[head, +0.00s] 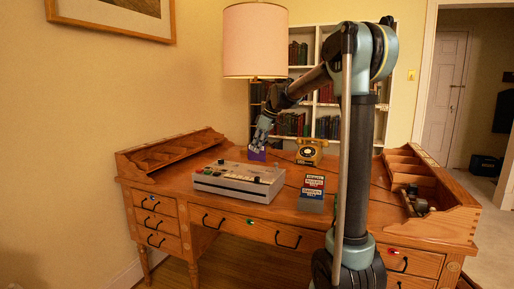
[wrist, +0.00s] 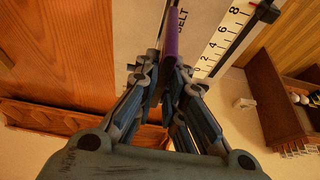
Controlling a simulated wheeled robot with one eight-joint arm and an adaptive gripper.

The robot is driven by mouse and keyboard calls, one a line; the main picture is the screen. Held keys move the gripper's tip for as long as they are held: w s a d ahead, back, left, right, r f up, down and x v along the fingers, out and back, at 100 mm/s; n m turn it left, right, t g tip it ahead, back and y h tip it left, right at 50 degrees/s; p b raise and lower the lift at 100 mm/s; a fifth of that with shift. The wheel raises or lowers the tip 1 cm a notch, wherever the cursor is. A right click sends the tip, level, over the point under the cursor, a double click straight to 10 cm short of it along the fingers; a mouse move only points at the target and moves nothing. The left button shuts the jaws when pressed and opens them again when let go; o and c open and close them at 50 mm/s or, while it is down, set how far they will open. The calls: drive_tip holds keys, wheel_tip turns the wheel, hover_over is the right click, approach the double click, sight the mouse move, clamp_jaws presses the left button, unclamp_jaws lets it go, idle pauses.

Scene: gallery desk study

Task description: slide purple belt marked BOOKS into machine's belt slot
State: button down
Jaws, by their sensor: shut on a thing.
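The machine (head: 238,182) is a grey and white box on the desk's middle left. In the wrist view its pale top (wrist: 222,38) shows a numbered scale and a partly hidden label ending in "ELT". The purple belt (head: 257,155) is a small flat piece, seen nearly edge-on in the wrist view (wrist: 171,42), beside that label. My gripper (head: 257,146) is shut on it, with fingers on both sides in the wrist view (wrist: 170,80). The BOOKS marking does not show. The slot is not clear, and I cannot tell whether the belt touches the machine.
A yellow telephone (head: 310,151) stands behind the machine to the right. A stand with lettered blocks (head: 313,186) is to its right. Wooden racks line the desk's left (head: 172,148) and right (head: 425,180) ends. A lamp (head: 255,42) rises behind. Bare desktop lies left of the machine.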

sight(257, 155)
drive_tip(key=shift+f, duration=2.15)
drive_tip(key=shift+s+f, duration=0.1)
drive_tip(key=shift+f, duration=2.2)
drive_tip(key=c, duration=1.6)
unclamp_jaws()
drive_tip(key=shift+d, duration=0.1)
drive_tip(key=v, duration=1.1)
drive_tip(key=shift+r, duration=0.4)
drive_tip(key=shift+d, duration=0.1)
